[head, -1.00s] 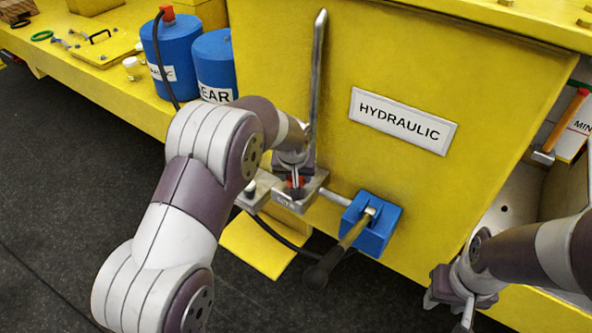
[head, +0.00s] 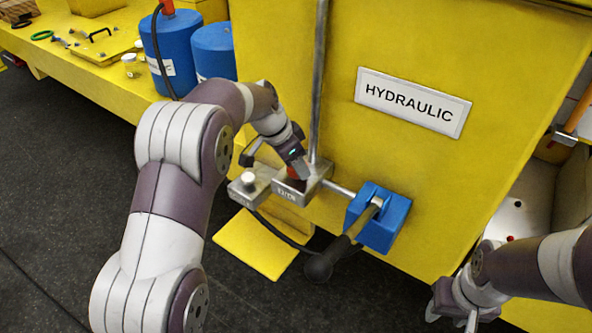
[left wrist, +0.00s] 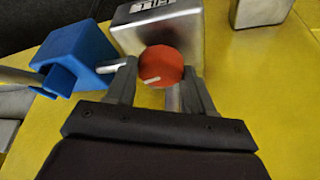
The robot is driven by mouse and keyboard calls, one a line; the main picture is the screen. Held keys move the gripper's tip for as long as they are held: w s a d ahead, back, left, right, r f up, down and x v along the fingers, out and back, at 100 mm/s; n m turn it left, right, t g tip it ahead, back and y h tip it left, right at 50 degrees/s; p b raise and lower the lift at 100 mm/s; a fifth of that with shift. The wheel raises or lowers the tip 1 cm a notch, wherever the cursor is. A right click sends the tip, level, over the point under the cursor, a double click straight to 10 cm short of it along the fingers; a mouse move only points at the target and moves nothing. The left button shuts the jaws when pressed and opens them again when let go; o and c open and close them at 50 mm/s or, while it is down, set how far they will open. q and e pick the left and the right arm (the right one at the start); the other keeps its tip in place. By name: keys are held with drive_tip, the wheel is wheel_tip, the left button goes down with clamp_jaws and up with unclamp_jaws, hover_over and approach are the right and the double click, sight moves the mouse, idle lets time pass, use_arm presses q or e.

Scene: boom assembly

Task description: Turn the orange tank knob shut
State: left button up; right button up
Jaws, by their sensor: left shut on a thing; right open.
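The orange-red tank knob (left wrist: 161,67) has a white mark on its face and sits on a silver metal block (left wrist: 158,25) on the yellow hydraulic tank (head: 415,190). My left gripper (left wrist: 158,78) is shut on the knob, with one finger on each side of it. In the head view the left gripper (head: 298,168) reaches down onto the block, and only a little red of the knob shows beside it. My right gripper (head: 468,308) is open and empty at the lower right, apart from the tank.
A blue valve block (head: 378,218) with a black-handled lever (head: 335,255) is right of the knob. A second metal block (head: 250,187) stands left of it. A vertical steel pipe (head: 319,80) rises behind. Blue canisters (head: 214,50) stand on the yellow deck at left.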

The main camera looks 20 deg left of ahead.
use_arm(q)
drive_tip(key=shift+w+r+m+g+p, duration=0.15)
drive_tip(key=shift+m+p, duration=0.2)
drive_tip(key=shift+m, duration=0.2)
drive_tip(key=shift+s+r+m+g+p, duration=0.15)
drive_tip(key=shift+m+p, duration=0.2)
drive_tip(key=shift+m, duration=0.2)
drive_tip(key=shift+w+a+f+m+g+h+p, duration=0.15)
drive_tip(key=shift+m+g+h+p, duration=0.2)
drive_tip(key=shift+m+p, duration=0.5)
drive_tip(key=o, duration=1)
drive_tip(key=shift+f, duration=0.1)
drive_tip(key=p+v, duration=1)
drive_tip(key=v, duration=0.2)
drive_tip(key=shift+r, duration=0.3)
drive_tip(key=shift+a, duration=0.1)
